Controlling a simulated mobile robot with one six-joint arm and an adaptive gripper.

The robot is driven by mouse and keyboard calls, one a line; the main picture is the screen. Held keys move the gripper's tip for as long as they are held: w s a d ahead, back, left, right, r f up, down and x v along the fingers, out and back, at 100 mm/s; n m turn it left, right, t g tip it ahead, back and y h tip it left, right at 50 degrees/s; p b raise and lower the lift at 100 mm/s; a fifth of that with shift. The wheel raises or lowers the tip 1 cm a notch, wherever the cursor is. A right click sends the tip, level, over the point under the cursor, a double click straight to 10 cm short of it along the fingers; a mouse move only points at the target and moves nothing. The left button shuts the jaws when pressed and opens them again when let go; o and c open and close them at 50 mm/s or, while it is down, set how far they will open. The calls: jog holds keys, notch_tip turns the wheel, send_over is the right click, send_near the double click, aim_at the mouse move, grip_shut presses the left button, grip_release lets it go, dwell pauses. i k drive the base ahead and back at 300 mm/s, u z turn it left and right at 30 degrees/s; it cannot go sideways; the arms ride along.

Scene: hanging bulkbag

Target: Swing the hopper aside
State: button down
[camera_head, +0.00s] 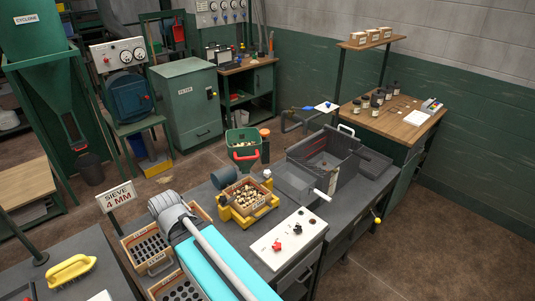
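No part in view is labelled as a hopper. I cannot tell which of these is the hopper. My gripper is not visible. A grey rounded part and a pale tube beside a turquoise surface fill the lower middle and hide part of the bench.
A wooden box of pieces (247,194) sits in a yellow holder (262,212) on the middle bench. Brown floor (430,250) is clear at lower right.

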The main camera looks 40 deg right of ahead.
aim_at(245, 146)
jog(key=z, duration=0.05)
jog(key=k, duration=1.5)
jog(key=z, duration=1.05)
jog(key=i, duration=1)
jog(key=z, duration=0.05)
